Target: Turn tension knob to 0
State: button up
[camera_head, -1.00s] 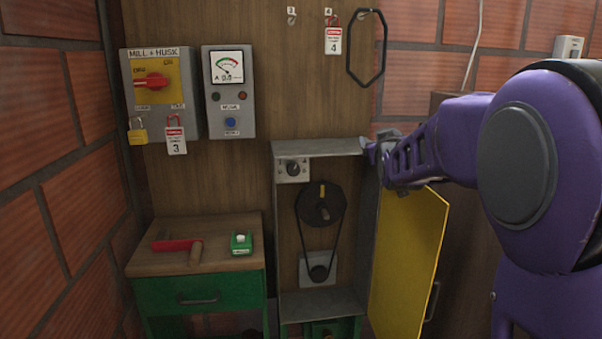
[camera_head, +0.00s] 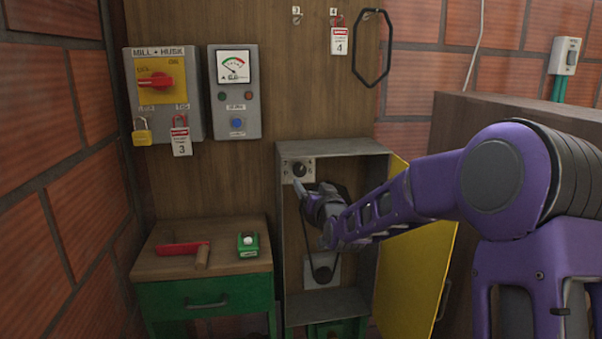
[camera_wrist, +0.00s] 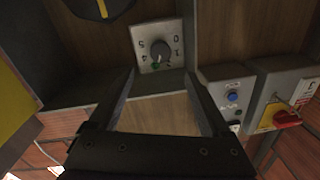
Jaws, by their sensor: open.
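The tension knob (camera_head: 300,169) is a dark round knob on a pale numbered plate, high on the left inside the open grey cabinet. In the wrist view the knob (camera_wrist: 160,51) sits at top centre, with numerals around it and a small green mark at its lower side. Which number it points to I cannot tell. My gripper (camera_wrist: 160,73) is open and empty, its two fingers spread toward the plate, short of the knob. In the head view my gripper (camera_head: 298,187) is just below the knob, partly hidden by my wrist.
The cabinet's yellow door (camera_head: 415,280) stands open at the right, beside my arm. The belt pulley (camera_wrist: 98,8) is close to the knob. The switch box (camera_head: 165,95) hangs above.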

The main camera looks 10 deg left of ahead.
aim_at(301, 171)
jog(key=x, duration=1.1)
jog(key=shift+w, duration=0.15)
grip_shut()
